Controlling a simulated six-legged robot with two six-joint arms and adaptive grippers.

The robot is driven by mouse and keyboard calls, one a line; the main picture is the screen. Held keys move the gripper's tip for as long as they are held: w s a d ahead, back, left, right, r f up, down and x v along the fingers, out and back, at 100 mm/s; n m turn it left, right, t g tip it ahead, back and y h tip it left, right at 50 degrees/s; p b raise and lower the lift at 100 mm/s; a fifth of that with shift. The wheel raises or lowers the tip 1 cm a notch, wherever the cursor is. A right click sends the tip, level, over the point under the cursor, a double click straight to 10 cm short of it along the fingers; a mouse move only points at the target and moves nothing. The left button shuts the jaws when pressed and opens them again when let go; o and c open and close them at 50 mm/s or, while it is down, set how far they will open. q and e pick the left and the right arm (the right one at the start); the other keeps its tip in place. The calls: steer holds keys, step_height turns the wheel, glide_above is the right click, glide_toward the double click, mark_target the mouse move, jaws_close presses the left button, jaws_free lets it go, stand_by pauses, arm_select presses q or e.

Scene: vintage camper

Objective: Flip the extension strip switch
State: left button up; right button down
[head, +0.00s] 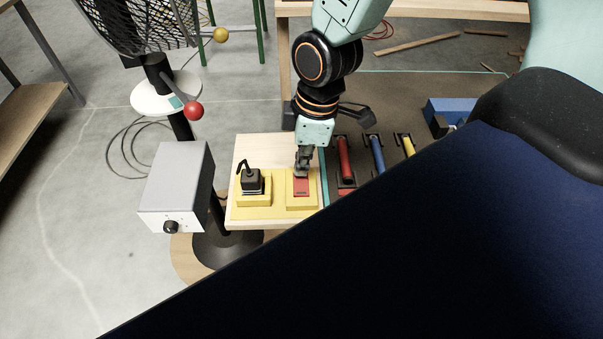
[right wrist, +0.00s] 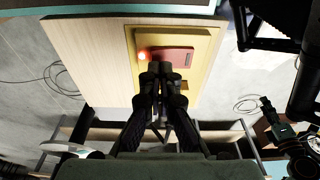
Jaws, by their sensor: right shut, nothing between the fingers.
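The switch is a red rocker (head: 301,187) on a yellow block (head: 296,204) at the front of a light wooden board. In the right wrist view the red rocker (right wrist: 172,60) lies flat in its yellow plate (right wrist: 203,45). A small red-orange light (right wrist: 143,55) glows at its left end there. My right gripper (head: 302,172) points down at the rocker's far end, shut and empty. In the right wrist view its fingertips (right wrist: 161,70) overlap the rocker's edge; I cannot tell if they touch. My left gripper is not in view.
Left of the switch, a black plug-like part (head: 252,180) stands on another yellow block. A grey box (head: 176,186) with a black knob is further left. Red (head: 344,160), blue (head: 375,154) and yellow (head: 409,146) handles lie to the right. A large dark surface hides the lower right.

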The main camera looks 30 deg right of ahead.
steer(key=shift+f+b, duration=0.4)
steer(key=shift+f, duration=0.4)
stand_by(0.4)
steer(key=shift+r, duration=0.2)
step_height(320, 180, up, 7)
steer(key=p, duration=0.8)
steer(key=shift+f, duration=0.15)
stand_by(0.5)
